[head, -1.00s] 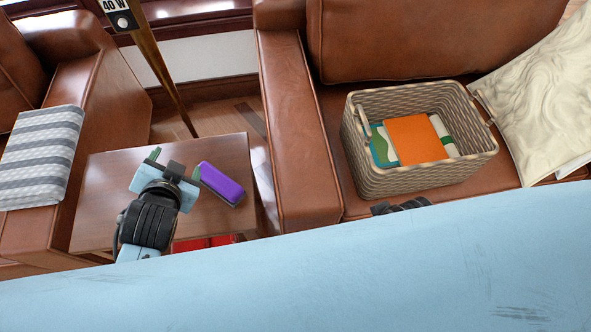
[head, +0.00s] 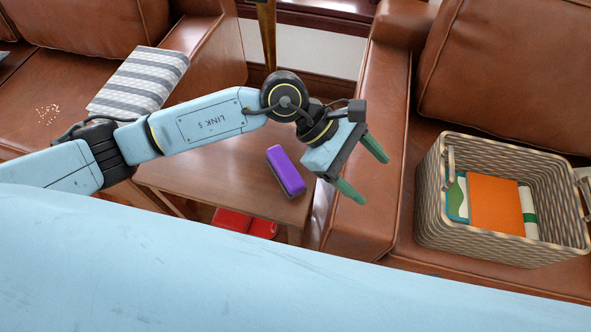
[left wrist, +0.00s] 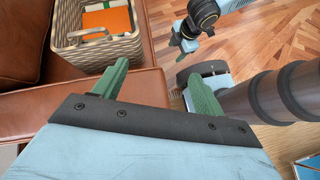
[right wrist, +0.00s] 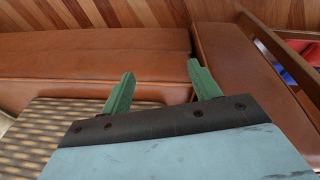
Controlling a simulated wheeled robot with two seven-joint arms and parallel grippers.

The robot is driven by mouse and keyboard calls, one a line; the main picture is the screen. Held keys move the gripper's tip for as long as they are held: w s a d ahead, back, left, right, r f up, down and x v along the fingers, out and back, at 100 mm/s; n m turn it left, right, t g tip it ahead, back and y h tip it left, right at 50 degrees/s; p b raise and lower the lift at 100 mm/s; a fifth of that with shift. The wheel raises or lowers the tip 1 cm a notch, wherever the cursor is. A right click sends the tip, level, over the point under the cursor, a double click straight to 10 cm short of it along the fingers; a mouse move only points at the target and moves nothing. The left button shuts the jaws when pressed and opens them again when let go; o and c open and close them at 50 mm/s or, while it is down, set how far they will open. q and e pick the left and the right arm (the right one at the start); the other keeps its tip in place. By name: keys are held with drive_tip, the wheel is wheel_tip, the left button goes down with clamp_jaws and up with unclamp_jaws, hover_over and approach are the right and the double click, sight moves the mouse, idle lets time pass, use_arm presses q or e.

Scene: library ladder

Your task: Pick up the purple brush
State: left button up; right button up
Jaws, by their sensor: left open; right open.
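The purple brush (head: 285,171) lies on the wooden side table (head: 222,181) in the head view, a purple block with a dark underside, near the table's right edge. My left gripper (head: 364,172) is open and empty, to the right of the brush and apart from it, over the armrest of the right sofa. Its green fingers also show in the left wrist view (left wrist: 155,85), with nothing between them. My right gripper (right wrist: 160,85) is open and empty in the right wrist view, with brown leather and a woven surface beyond it. The brush shows in neither wrist view.
A woven basket (head: 500,241) holding an orange book (head: 495,203) stands on the right sofa seat. A pole (head: 268,35) stands behind the table. A red thing (head: 246,222) lies below the table.

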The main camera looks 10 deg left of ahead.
use_arm(q)
drive_tip(key=w+a+f+m+t+y, duration=0.1)
drive_tip(key=w+a+f+m+y, duration=0.25)
drive_tip(key=a+f+y, duration=0.35)
drive_tip(key=t+y, duration=0.1)
drive_tip(key=y, duration=0.2)
hover_over(285, 166)
drive_tip(key=shift+m, duration=0.45)
wheel_tip(285, 166, down, 6)
drive_tip(key=shift+f+b, duration=0.15)
drive_tip(key=shift+b, duration=1.1)
drive_tip(key=shift+f+b, duration=0.8)
drive_tip(key=shift+f, duration=2.1)
use_arm(e)
drive_tip(key=w+a+r, duration=0.1)
drive_tip(key=a+r, duration=0.2)
drive_tip(key=r, duration=0.2)
drive_tip(key=shift+w+r+t+y, duration=0.25)
drive_tip(key=shift+r+t+y, duration=0.05)
drive_tip(key=shift+r, duration=0.05)
use_arm(q)
drive_tip(key=shift+c, duration=0.3)
drive_tip(key=c, duration=1.1)
drive_tip(key=shift+o, duration=0.2)
use_arm(e)
drive_tip(key=shift+a, duration=0.1)
